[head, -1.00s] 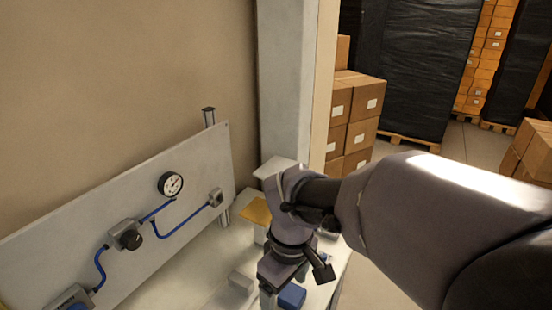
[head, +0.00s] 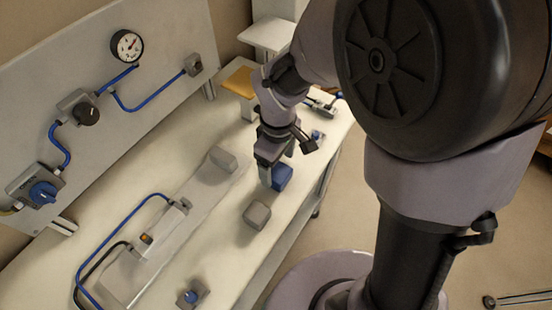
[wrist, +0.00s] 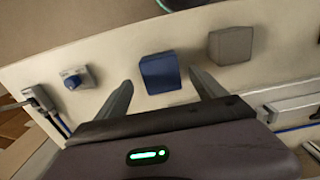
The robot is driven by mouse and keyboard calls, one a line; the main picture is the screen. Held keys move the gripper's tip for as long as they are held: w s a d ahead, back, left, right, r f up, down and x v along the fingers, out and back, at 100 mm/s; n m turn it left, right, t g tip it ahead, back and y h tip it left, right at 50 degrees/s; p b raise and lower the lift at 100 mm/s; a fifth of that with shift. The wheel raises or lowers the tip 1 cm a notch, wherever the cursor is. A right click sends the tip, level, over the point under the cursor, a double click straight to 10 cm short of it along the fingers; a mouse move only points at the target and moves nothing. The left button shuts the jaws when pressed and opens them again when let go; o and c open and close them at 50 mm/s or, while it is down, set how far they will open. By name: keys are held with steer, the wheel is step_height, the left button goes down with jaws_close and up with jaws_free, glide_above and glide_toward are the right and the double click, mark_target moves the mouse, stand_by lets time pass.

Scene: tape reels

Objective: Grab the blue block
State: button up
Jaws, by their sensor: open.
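The blue block (head: 282,177) sits on the pale workbench (head: 225,233) near its front edge. It also shows in the wrist view (wrist: 160,73), upper middle, between and slightly beyond my fingertips. My gripper (head: 266,174) points down beside the block in the head view and partly hides it. In the wrist view my gripper (wrist: 160,82) is open, with one finger on each side of the block's near end and nothing held. I cannot tell whether a finger touches the block.
A grey block (head: 257,215) lies close to the blue one, and another grey block (head: 223,159) lies further back. A blue-knobbed fitting (head: 191,297) sits at the near end. A panel with a gauge (head: 127,46) and blue hoses stands along the wall.

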mark_target(277, 171)
step_height(277, 171, down, 4)
steer(key=shift+s+r+b, duration=0.1)
steer(key=shift+b, duration=0.65)
steer(key=shift+r, duration=0.1)
